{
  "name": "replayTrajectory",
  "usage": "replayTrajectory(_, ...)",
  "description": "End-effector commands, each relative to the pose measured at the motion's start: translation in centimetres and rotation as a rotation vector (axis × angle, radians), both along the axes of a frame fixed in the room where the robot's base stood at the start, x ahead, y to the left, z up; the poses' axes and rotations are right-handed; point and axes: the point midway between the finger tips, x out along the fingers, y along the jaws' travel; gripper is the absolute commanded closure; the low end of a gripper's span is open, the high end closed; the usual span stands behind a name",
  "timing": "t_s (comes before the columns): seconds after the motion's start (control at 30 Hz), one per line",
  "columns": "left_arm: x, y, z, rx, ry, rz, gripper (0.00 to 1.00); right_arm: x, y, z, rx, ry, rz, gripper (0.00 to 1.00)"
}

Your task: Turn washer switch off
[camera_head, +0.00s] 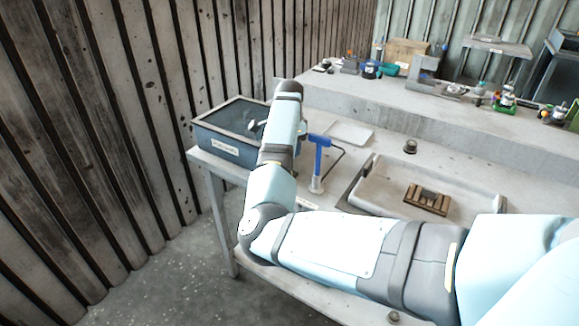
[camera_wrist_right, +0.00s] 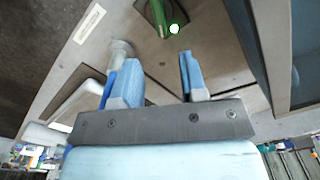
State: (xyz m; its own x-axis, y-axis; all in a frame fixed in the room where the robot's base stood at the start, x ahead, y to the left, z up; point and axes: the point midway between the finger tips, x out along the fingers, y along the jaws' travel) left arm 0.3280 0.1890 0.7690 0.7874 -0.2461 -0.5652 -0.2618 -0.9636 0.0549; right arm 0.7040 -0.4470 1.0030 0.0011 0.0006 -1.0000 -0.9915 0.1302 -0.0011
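The parts washer (camera_head: 220,140) is a blue, dark-rimmed open tank with a white label, at the left end of the bench. In the right wrist view, its dark side (camera_wrist_right: 262,45) is at the right. A green switch (camera_wrist_right: 160,14) with a bright lit spot shows at the top of that view; I take it as the washer switch. My right gripper (camera_wrist_right: 158,65) is open and empty, with the switch beyond its fingertips and apart from them. In the head view, my right arm hides its gripper and the switch. My left gripper is in neither view.
A blue-handled tool in a pale holder (camera_head: 317,184) stands close right of my arm; the holder (camera_wrist_right: 121,48) shows by the left finger. A shallow tray (camera_head: 385,192) with a brown slatted block (camera_head: 427,199) lies to the right. Small parts crowd the back ledge.

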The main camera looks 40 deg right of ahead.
Motion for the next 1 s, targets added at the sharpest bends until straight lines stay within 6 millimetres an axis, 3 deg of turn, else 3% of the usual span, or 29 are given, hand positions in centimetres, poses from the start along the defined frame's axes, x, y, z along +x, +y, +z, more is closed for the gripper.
replayTrajectory(0.1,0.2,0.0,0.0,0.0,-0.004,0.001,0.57,-0.1,0.0,-2.7,0.0,0.003,0.0,0.61)
replayTrajectory(0.3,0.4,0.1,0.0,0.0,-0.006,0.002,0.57,0.0,0.0,-5.8,0.0,0.001,-0.001,0.61)
replayTrajectory(0.5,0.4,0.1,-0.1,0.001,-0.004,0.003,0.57,0.0,0.0,-7.1,0.0,0.0,0.0,0.61)
replayTrajectory(0.77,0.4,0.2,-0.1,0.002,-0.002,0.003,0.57,0.0,0.0,-7.2,0.0,0.0,-0.001,0.61)
replayTrajectory(0.93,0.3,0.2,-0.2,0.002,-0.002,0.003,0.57,0.0,0.0,-7.2,0.0,0.0,-0.001,0.95)
replayTrajectory(1.0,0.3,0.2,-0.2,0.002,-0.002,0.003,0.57,0.0,0.0,-7.2,0.0,0.0,-0.001,1.0)
